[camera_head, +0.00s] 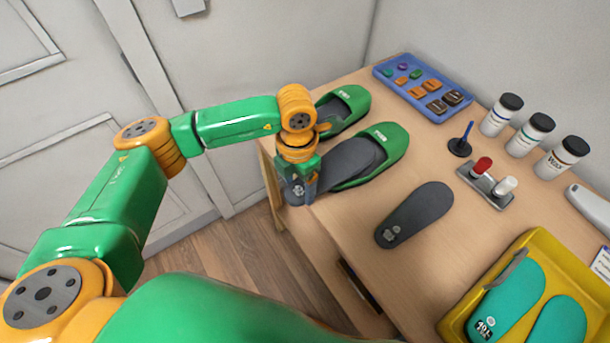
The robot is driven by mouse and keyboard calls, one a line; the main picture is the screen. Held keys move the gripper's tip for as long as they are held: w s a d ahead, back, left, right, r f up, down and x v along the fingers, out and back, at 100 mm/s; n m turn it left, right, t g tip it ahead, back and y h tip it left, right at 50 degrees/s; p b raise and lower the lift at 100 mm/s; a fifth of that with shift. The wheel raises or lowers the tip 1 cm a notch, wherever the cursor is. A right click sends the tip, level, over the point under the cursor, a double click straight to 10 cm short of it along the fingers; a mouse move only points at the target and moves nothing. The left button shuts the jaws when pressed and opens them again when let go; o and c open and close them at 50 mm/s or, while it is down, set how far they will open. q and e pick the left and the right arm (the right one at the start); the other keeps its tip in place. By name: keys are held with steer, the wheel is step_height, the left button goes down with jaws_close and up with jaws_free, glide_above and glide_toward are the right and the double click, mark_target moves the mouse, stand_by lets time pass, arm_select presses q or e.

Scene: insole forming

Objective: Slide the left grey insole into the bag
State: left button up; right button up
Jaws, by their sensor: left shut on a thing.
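A dark grey insole (343,158) lies at the near green clog-like shoe (385,141), its front end reaching toward or into the shoe's opening. My left gripper (300,193) is shut on the heel end of this insole at the table's left edge, pointing down. The jaws hide that end. A second dark grey insole (418,214) with a pale print lies flat and free on the table. Another green shoe (350,103) stands behind, partly hidden by my arm. I see no bag. My right gripper is not in view.
The wooden table (345,220) has a yellow tray (449,318) with teal insoles at the front right. A blue tray (385,73) with small pieces, several white jars (535,137) and a red-and-white-knobbed holder (488,193) stand behind.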

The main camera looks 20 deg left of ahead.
arm_select(q)
steer(key=shift+s+a+r+p, duration=0.15)
steer(key=shift+r+p, duration=0.55)
steer(key=shift+r, duration=0.45)
steer(key=shift+s+a+r+p, duration=0.15)
steer(key=shift+r+p, duration=0.5)
steer(key=shift+r, duration=0.45)
steer(key=shift+d, duration=0.1)
